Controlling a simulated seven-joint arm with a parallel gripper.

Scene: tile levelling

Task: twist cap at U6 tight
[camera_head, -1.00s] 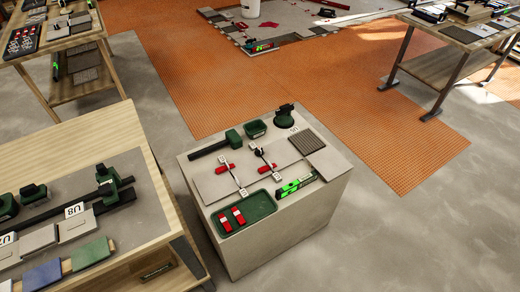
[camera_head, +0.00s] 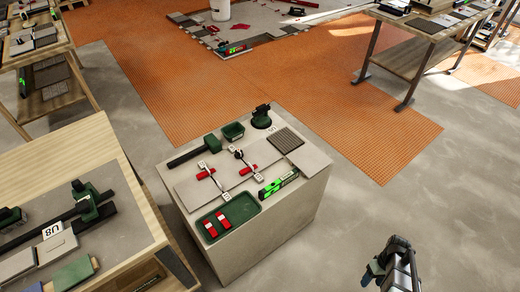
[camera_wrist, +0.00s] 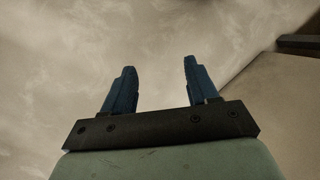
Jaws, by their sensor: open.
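In the head view a grey block-like stand (camera_head: 265,226) carries grey tiles (camera_head: 205,188) with white clips and red wedges along their joints. Small white labels stand at the clips, too small to read, so I cannot tell which one is U6. A black round cap (camera_head: 239,153) shows on the joint between the tiles. My gripper (camera_head: 372,275) is at the lower right of the head view, right of the stand and apart from it. In the wrist view its two blue fingers (camera_wrist: 158,85) are spread with nothing between them.
On the stand are a green tray (camera_head: 228,217) with red wedges, a green-black level (camera_head: 278,184), a ribbed dark tile (camera_head: 286,140), a green box (camera_head: 233,131) and a green suction cup (camera_head: 262,117). A wooden bench (camera_head: 130,195) stands left. Floor right of the stand is clear.

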